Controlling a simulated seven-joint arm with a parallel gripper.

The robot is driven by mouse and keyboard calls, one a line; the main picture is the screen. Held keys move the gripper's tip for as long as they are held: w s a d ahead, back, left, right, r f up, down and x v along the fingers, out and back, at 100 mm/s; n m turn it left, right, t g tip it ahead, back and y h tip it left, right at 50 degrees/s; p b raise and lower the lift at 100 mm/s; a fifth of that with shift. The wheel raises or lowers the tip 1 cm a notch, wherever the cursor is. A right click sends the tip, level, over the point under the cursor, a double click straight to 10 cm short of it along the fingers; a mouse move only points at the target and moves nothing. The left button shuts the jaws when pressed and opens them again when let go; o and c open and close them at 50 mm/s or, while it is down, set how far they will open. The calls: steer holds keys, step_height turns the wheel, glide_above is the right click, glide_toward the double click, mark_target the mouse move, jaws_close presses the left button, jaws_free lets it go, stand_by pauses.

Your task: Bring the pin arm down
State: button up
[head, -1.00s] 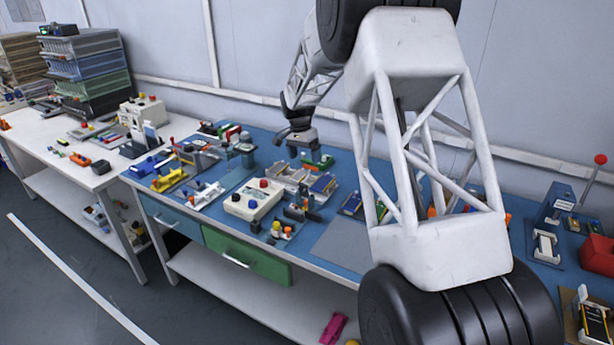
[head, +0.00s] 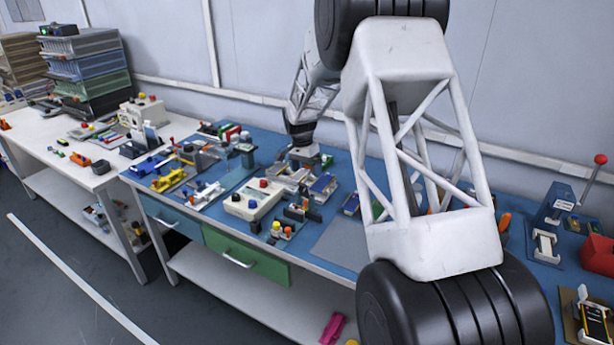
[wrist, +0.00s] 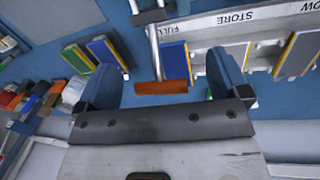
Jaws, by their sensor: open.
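My gripper (wrist: 165,80) is open, its two blue fingers wide apart in the wrist view. Between the fingers is an orange-brown bar (wrist: 163,87) on the end of a metal arm (wrist: 154,45), which looks like the pin arm. The bar seems clear of both fingers; I cannot tell its height relative to them. In the head view my gripper (head: 304,157) is low over the back of the blue bench, and the pin arm cannot be made out there.
Blue cells with yellow edges (wrist: 173,58) and a white strip marked STORE (wrist: 235,20) lie close by. A white box with coloured knobs (head: 252,199) stands in front. A red-knobbed lever press (head: 553,215) is far right. The grey mat (head: 340,243) is bare.

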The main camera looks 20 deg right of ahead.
steer(key=shift+s+d+f, duration=0.1)
steer(key=shift+s+f, duration=0.05)
steer(key=shift+f, duration=1.2)
steer(key=shift+c, duration=0.2)
steer(key=shift+r, duration=0.1)
steer(key=c, duration=1.3)
